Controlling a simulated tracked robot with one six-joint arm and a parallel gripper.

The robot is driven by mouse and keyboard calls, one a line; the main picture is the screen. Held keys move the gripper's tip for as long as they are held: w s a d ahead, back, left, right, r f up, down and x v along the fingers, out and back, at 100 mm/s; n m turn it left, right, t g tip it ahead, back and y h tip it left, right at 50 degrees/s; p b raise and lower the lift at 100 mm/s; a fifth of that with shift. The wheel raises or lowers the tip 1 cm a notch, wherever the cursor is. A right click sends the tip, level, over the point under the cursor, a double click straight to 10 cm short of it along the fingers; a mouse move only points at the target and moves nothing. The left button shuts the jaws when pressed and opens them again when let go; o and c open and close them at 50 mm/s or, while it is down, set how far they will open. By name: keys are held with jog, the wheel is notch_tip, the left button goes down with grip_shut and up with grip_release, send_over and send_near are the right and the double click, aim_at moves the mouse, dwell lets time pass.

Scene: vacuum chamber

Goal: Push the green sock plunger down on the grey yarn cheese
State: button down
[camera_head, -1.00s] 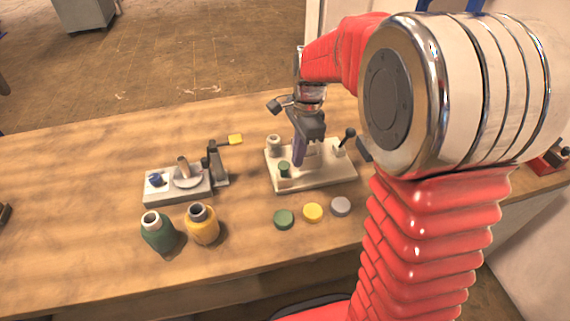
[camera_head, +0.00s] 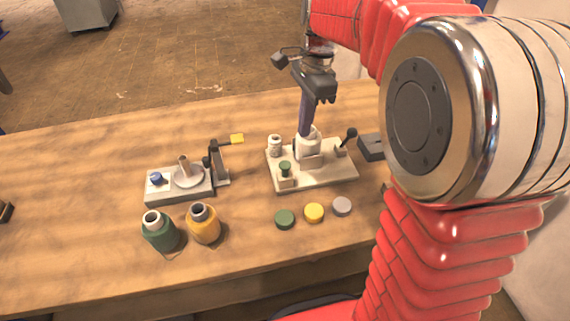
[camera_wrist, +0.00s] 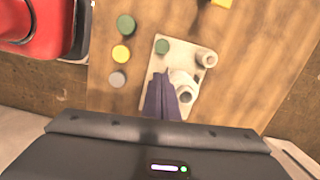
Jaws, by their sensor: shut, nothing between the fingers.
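The green sock plunger (camera_head: 285,166) stands upright on a small pale block at the front left of a white base plate (camera_head: 330,178). It also shows in the wrist view (camera_wrist: 162,46). A pale grey yarn body (camera_head: 309,143), which looks like the yarn cheese, stands at the middle of the plate; it shows partly beside my fingers in the wrist view (camera_wrist: 184,87). My gripper (camera_head: 303,131) is shut and empty, its purple fingers pointing down. The tips appear just above or in front of the pale yarn body; I cannot tell whether they touch it. They are apart from the plunger.
A small white spool (camera_head: 274,146) and a black-knobbed lever (camera_head: 348,137) are on the plate. Green (camera_head: 285,219), yellow (camera_head: 314,212) and grey (camera_head: 342,206) discs lie in front. A second fixture (camera_head: 180,192) and green (camera_head: 159,232) and yellow (camera_head: 203,225) cones stand left.

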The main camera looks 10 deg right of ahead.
jog(key=r, duration=0.3)
jog(key=shift+d+r, duration=0.2)
jog(key=shift+r, duration=0.05)
dwell(0.8)
jog(key=s+a+f+n+t, duration=0.1)
jog(key=s+n+t, duration=0.2)
jog(key=s+n, duration=0.5)
jog(key=s+a+f+n+t+h, duration=0.1)
jog(key=s+a+n+t, duration=0.1)
jog(key=s+n, duration=0.6)
jog(key=shift+s+f+n+t, duration=0.3)
jog(key=shift+s+f+t, duration=0.1)
jog(key=shift+s, duration=1.9)
jog(key=shift+a, duration=0.1)
dwell(0.8)
